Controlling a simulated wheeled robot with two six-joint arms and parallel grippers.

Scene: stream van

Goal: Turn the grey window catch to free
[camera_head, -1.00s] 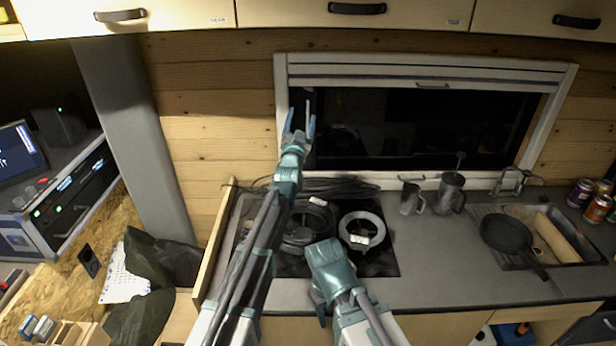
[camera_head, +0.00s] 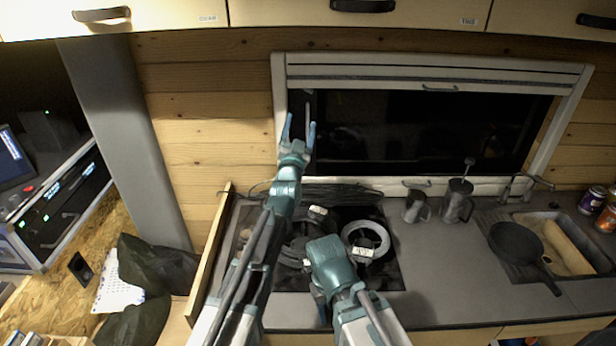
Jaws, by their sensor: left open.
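A slim grey upright piece (camera_head: 308,106), which looks like the window catch, shows at the left edge of the dark window (camera_head: 420,130). My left gripper (camera_head: 299,130) is raised in front of the window's left frame, fingers pointing up and spread apart, with nothing between them that I can see held. Its right fingertip overlaps the lower end of the grey piece; I cannot tell whether they touch. My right gripper (camera_head: 320,297) is low over the hob's front edge, its fingers mostly hidden behind its own wrist.
Below the window are cables (camera_head: 340,192), a hob with a white ring light (camera_head: 367,240), a metal jug (camera_head: 415,206), a French press (camera_head: 457,201), and a dark pan (camera_head: 517,243) by the sink. Cupboards (camera_head: 290,14) hang above. A wooden edge board (camera_head: 210,255) stands left.

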